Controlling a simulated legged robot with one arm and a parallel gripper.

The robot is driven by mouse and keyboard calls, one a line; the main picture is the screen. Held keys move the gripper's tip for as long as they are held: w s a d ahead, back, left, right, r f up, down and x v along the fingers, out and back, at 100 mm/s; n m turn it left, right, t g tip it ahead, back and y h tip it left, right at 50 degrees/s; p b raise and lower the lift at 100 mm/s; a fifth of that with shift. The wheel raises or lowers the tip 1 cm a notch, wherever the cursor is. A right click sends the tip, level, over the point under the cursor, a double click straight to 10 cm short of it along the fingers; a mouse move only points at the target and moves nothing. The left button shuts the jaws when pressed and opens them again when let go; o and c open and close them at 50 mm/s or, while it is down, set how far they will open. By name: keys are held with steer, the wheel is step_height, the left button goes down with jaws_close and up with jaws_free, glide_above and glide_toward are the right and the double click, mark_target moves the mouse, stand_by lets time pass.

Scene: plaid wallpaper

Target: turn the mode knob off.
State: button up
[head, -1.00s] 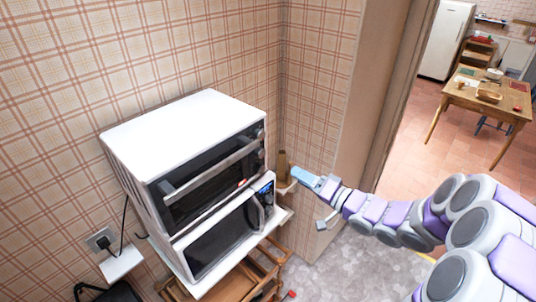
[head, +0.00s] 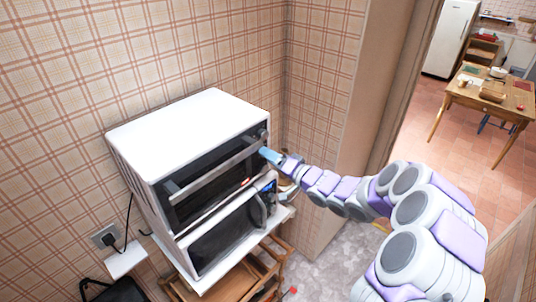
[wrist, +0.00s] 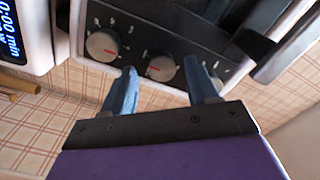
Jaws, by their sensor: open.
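The white oven (head: 185,120) with a dark front stands on top of a microwave. In the wrist view its dark control panel (wrist: 150,30) carries a row of round grey knobs with red marks. The left knob (wrist: 103,44) is in clear view. The middle knob (wrist: 161,68) shows between my fingers. A further knob (wrist: 216,82) is partly hidden by the right finger. I cannot tell which is the mode knob. My gripper (wrist: 160,67) is open, its blue fingertips on either side of the middle knob; contact cannot be told. In the head view my gripper (head: 268,154) is at the oven's right front edge.
The microwave (head: 225,240) with a lit display (wrist: 10,30) sits just below the oven on a wooden stand (head: 255,285). The oven's handle bar (head: 215,168) sticks out in front. Plaid wall (head: 320,100) lies behind and to the right. A doorway opens onto a kitchen table (head: 490,97).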

steer(key=shift+x, duration=0.8)
steer(key=shift+s, duration=0.1)
steer(key=shift+c, duration=0.4)
steer(key=c, duration=1)
steer(key=shift+o, duration=0.2)
steer(key=shift+f, duration=0.1)
